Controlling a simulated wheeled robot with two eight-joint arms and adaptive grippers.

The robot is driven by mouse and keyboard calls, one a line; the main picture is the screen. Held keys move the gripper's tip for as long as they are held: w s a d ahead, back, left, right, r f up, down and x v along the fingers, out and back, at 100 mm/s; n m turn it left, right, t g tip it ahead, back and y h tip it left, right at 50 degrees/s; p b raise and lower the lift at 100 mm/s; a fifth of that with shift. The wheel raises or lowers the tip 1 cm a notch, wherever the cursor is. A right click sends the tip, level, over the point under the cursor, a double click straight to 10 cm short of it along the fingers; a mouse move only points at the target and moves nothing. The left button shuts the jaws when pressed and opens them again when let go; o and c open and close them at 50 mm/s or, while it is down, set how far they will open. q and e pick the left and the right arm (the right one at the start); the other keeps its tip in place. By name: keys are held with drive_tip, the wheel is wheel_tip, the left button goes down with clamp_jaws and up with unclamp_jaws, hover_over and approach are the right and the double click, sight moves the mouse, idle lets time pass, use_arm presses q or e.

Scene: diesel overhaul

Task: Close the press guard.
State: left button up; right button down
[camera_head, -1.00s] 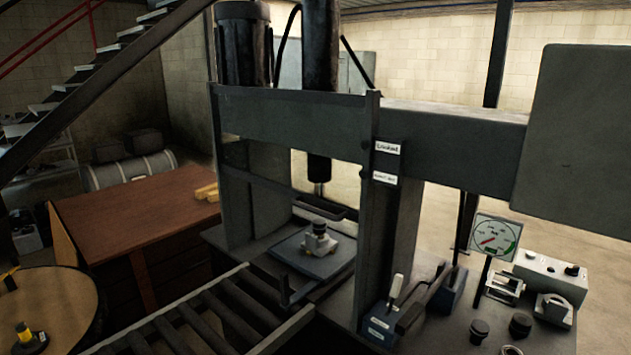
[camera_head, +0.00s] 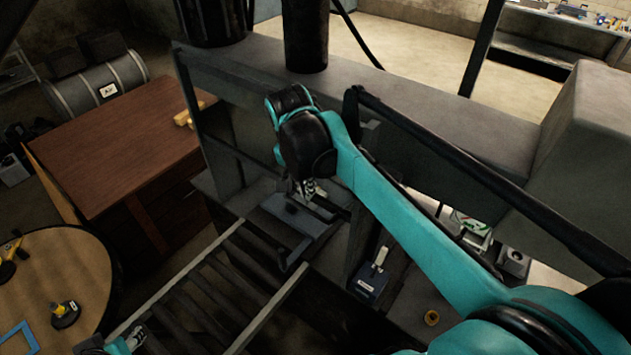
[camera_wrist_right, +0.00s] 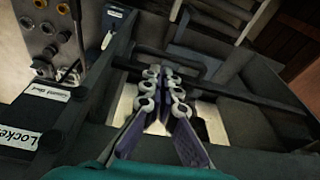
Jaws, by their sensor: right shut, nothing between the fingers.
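The press guard (camera_head: 238,155) looks like a dark horizontal bar across the press opening, with its right part hidden behind my right arm. In the right wrist view the bar (camera_wrist_right: 245,101) crosses behind my fingers, with a dark handle loop near them. My right gripper (camera_head: 308,190) points down at the front of the press opening. It also shows in the right wrist view (camera_wrist_right: 164,84), shut and empty, close to the bar; whether it touches is unclear. My left gripper (camera_head: 135,337) shows only partly at the lower left, its jaws too small to judge.
A roller conveyor (camera_head: 283,305) leads to the press bed plate (camera_head: 300,222). A blue lever box (camera_head: 371,281) stands right of it. The press post carries labels, one reading "Locked" (camera_wrist_right: 20,133). A wooden desk (camera_head: 115,155) and round table (camera_head: 75,262) stand left.

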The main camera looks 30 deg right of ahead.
wheel_tip(320, 180, up, 3)
drive_tip(key=m+p, duration=0.1)
approach(317, 215)
drive_tip(key=f, duration=0.4)
drive_tip(key=d+f, duration=0.1)
drive_tip(key=f, duration=0.1)
drive_tip(key=shift+w+f, duration=0.35)
drive_tip(key=shift+w, duration=0.05)
use_arm(q)
drive_tip(key=shift+s+r, duration=0.1)
drive_tip(key=shift+r, duration=0.85)
wheel_tip(317, 215, down, 23)
drive_tip(key=b, duration=2.3)
drive_tip(key=shift+f+b, duration=0.2)
drive_tip(key=shift+b, duration=0.2)
use_arm(e)
wheel_tip(317, 215, down, 31)
use_arm(q)
drive_tip(key=shift+s+a, duration=0.1)
use_arm(e)
drive_tip(key=shift+s+a+r, duration=0.1)
drive_tip(key=shift+s+r, duration=0.05)
